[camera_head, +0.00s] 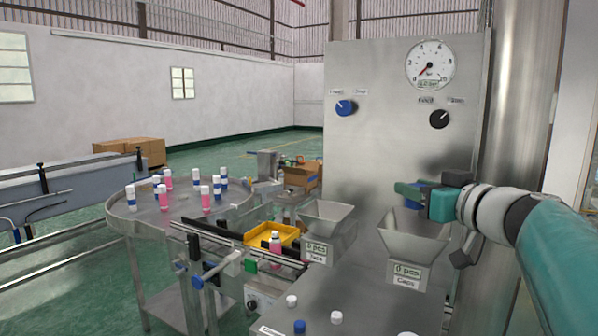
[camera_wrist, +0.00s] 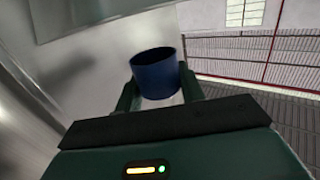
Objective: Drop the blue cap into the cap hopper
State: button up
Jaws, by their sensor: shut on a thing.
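The blue cap (camera_wrist: 157,82) sits between the two fingers of my gripper (camera_wrist: 160,95) in the wrist view, with its dark open end showing. My gripper (camera_head: 412,193) is shut on it. In the head view my gripper is above the cap hopper (camera_head: 413,240), a metal funnel with a label reading "Caps" and a "0 pcs" display. A small patch of blue shows at the fingers there, but the cap is mostly hidden. The gripper is near the panel side of the hopper mouth, and their exact gap is hard to tell.
A second hopper (camera_head: 328,226) stands to the left. The metal panel (camera_head: 385,135) with a gauge rises behind. White caps (camera_head: 336,317) and another blue cap (camera_head: 299,327) lie on the bench. A round table (camera_head: 125,208) holds several bottles; a yellow tray (camera_head: 262,236) is nearby.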

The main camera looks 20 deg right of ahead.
jog(key=shift+f, duration=2.25)
jog(key=o, duration=1)
jog(key=s+a+r, duration=0.4)
jog(key=s+a, duration=0.1)
jog(key=a, duration=0.2)
jog(key=shift+s, duration=0.25)
